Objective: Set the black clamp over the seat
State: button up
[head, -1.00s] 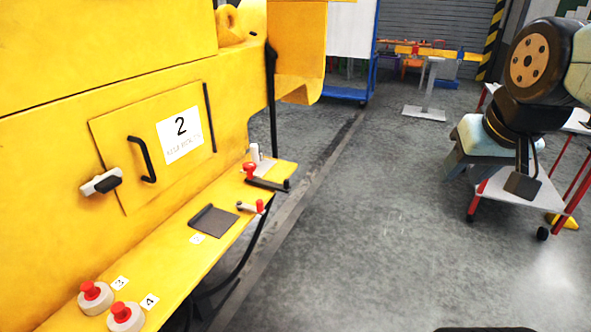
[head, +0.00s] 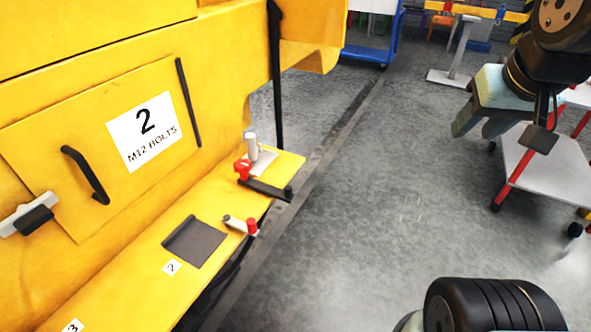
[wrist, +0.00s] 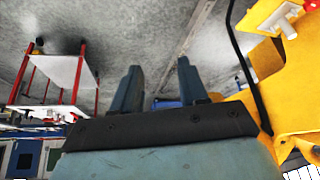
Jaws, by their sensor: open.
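A black bar with a red knob (head: 265,187) lies across the far end of the yellow ledge; it looks like the black clamp. Beside it, a light grey post (head: 251,147) stands on a pale plate (head: 263,163), possibly the seat; I cannot tell for certain. The bar lies in front of the plate, and I cannot tell whether they touch. My gripper (head: 482,122) is open and empty, over the floor well to the right of the ledge. Its two fingers also show apart in the wrist view (wrist: 158,92).
The yellow ledge (head: 125,290) also carries a dark plate (head: 196,243) and a small grey part with a red cap (head: 240,226). A panel marked 2 (head: 100,150) with a black handle rises behind. A white cart (head: 550,180) stands right. Floor between is clear.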

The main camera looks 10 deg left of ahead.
jog(key=shift+a, duration=0.15)
jog(key=m+g+y, duration=1.3)
jog(key=y, duration=0.4)
send_near(288, 187)
jog(key=x, duration=1)
jog(key=shift+s+f, duration=0.1)
jog(key=shift+f, duration=0.15)
jog(key=shift+c, duration=0.4)
